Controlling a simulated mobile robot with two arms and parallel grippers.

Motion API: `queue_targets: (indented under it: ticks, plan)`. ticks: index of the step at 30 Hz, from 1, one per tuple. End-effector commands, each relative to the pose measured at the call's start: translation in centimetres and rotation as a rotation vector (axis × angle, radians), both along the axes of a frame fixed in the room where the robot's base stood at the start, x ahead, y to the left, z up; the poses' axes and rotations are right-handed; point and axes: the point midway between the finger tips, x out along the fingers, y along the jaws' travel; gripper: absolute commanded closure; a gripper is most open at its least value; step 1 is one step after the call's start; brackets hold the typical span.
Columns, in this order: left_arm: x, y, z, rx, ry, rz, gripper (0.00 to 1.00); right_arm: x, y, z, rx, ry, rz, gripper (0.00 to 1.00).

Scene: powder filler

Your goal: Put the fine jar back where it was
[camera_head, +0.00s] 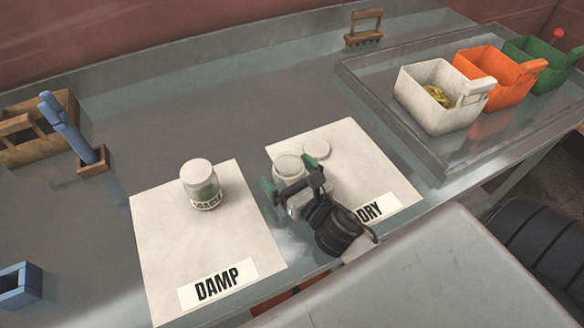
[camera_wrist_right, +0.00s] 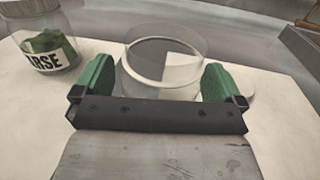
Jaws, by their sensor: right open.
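A clear glass jar without its lid (camera_head: 287,166) stands on the sheet labelled DRY (camera_head: 345,139). Its label is not visible, so I cannot read whether it is the fine jar. My right gripper (camera_head: 290,177) is open, with one green finger on each side of this jar. In the right wrist view the open-topped jar (camera_wrist_right: 160,65) stands between the fingers (camera_wrist_right: 160,85); I cannot tell if they touch it. A white round lid (camera_head: 317,148) lies beside it on the sheet. My left gripper is not in view.
A lidded jar labelled COARSE (camera_head: 199,172) stands on the sheet labelled DAMP (camera_head: 160,240). White (camera_head: 425,105), orange (camera_head: 487,85) and green (camera_head: 530,57) bins stand in a tray (camera_head: 385,105) at right. A wooden holder with a blue tool (camera_head: 65,125) is at left.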

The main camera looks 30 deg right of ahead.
Motion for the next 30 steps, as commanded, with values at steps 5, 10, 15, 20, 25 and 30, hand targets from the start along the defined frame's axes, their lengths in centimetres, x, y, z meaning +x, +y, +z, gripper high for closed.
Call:
queue_targets:
  ticks: [5, 10, 15, 20, 25, 30]
  plan:
    - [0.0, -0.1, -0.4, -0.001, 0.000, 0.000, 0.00, -1.3, -0.1, -0.1, 0.000, 0.002, 0.000, 0.00]
    - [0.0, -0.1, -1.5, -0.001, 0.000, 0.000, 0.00, -4.5, -0.4, -0.3, 0.002, 0.003, 0.000, 0.00]
    - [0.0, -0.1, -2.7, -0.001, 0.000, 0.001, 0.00, -7.9, -0.8, -0.3, 0.002, 0.003, -0.001, 0.00]
    - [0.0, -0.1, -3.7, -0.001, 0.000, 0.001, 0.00, -10.3, -1.1, -0.2, 0.003, 0.002, -0.003, 0.00]
    - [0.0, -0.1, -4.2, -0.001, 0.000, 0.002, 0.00, -11.6, -1.2, 0.0, 0.002, 0.000, -0.002, 0.00]
    - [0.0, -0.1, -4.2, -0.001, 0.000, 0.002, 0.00, -12.0, -1.2, 0.2, 0.000, -0.001, 0.000, 0.00]
